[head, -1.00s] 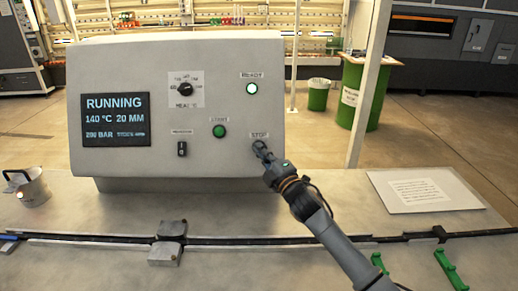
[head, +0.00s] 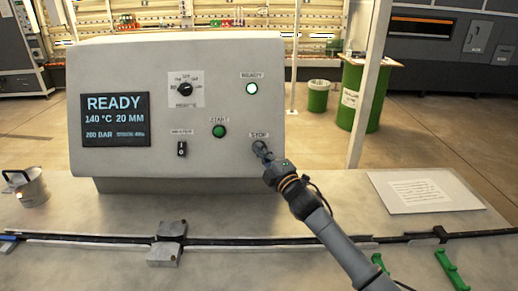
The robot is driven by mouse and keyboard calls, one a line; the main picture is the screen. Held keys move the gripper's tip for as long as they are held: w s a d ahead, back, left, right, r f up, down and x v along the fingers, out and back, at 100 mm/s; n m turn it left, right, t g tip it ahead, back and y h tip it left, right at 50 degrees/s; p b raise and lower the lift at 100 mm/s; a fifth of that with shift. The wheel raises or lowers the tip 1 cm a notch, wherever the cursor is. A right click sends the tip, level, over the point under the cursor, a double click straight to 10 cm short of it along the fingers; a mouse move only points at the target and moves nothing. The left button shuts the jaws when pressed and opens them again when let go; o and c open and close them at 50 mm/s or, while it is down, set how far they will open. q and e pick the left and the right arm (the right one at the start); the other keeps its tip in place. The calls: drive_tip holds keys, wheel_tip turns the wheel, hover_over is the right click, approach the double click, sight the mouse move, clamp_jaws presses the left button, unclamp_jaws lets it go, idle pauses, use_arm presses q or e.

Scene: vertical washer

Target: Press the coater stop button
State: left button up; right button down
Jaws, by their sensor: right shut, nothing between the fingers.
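The control panel (head: 230,80) stands upright on the bench. Its screen (head: 115,118) reads READY, 140 °C, 20 MM and 200 BAR. The STOP label (head: 259,134) is at the panel's lower right. My right gripper (head: 259,146) is shut and empty, its tip at the panel face just below that label. It hides the stop button, so I cannot see whether the button is pressed in. The green START button (head: 219,131) is to the upper left of the gripper. The READY lamp (head: 252,88) above is lit. My left gripper is not in view.
A black rotary knob (head: 184,89) and a small black switch (head: 182,149) are on the panel. A metal cup (head: 31,190) stands at the bench's left. A printed sheet (head: 424,191) lies at the right. Green handles (head: 449,270) and a metal block (head: 167,243) are at the front.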

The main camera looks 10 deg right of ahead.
drive_tip(key=shift+w+f, duration=0.1)
idle(0.5)
drive_tip(key=shift+s+a+r+p, duration=0.1)
drive_tip(key=shift+s+r+p, duration=0.3)
drive_tip(key=shift+s+p, duration=0.4)
drive_tip(key=s+p, duration=0.1)
drive_tip(key=s+r+p, duration=0.1)
drive_tip(key=s, duration=0.1)
drive_tip(key=s+a+r+p, duration=0.1)
drive_tip(key=shift+s+r, duration=0.15)
drive_tip(key=shift+s, duration=0.05)
idle(0.6)
